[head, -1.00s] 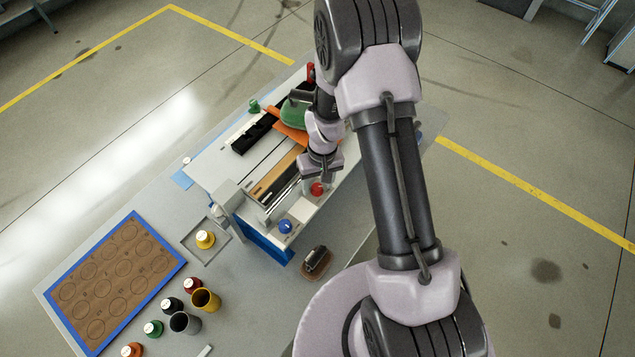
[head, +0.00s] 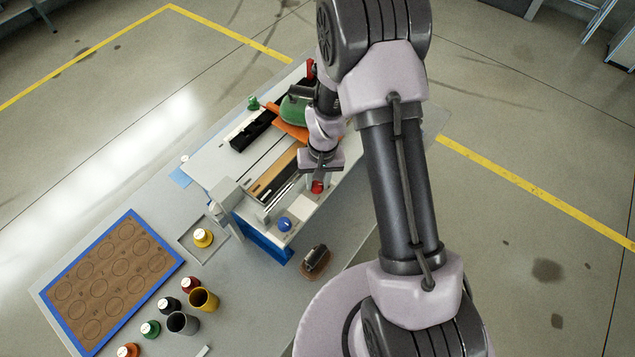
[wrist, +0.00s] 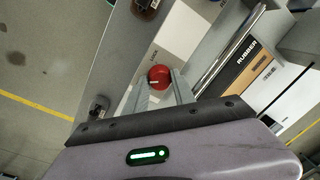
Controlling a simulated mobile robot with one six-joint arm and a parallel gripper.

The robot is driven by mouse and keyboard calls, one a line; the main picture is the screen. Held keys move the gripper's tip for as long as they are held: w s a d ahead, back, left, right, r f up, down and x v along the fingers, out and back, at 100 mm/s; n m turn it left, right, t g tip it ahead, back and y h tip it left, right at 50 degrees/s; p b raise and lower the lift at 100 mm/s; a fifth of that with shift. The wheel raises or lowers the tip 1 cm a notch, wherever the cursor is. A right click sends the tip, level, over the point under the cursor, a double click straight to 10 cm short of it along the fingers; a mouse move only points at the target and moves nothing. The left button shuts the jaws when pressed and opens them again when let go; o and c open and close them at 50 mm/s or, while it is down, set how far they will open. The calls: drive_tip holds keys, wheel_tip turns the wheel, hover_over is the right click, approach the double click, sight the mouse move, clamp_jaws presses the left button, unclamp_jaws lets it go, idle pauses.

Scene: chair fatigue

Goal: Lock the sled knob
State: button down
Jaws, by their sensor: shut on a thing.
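The red knob (wrist: 159,76), with a pale line on its face, is on the white top of the bench machine (wrist: 190,28). Lettering that seems to read "LOCK" is beside it. My gripper (wrist: 159,84) is shut on the red knob, with one grey finger on each side. In the head view my gripper (head: 318,178) points down at the front right of the machine, and the red knob (head: 317,187) shows just below it. The pale line slants slightly in the wrist view.
A blue knob (head: 285,224) is on the same machine, nearer the front. A strip marked "RUBBER" (wrist: 247,65) lies along the sled rails. A brown-and-black block (head: 316,260) lies on the table. Cups, colored weights and a blue-edged board (head: 176,266) are at left.

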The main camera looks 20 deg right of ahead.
drive_tip(key=m+b, duration=0.2)
drive_tip(key=m, duration=0.2)
drive_tip(key=shift+f+m+b, duration=0.1)
drive_tip(key=shift+m+b, duration=0.2)
drive_tip(key=shift+b, duration=0.1)
drive_tip(key=m+b, duration=0.2)
drive_tip(key=m, duration=0.1)
drive_tip(key=shift+m, duration=0.3)
drive_tip(key=m+b, duration=0.1)
drive_tip(key=m, duration=0.1)
drive_tip(key=m+b, duration=0.2)
drive_tip(key=shift+s+t+h, duration=0.1)
drive_tip(key=shift+t+h, duration=0.2)
drive_tip(key=shift+m+b, duration=1.2)
drive_tip(key=shift+m, duration=0.4)
drive_tip(key=c, duration=1.1)
unclamp_jaws()
drive_tip(key=shift+s, duration=0.1)
drive_tip(key=shift+o, duration=0.2)
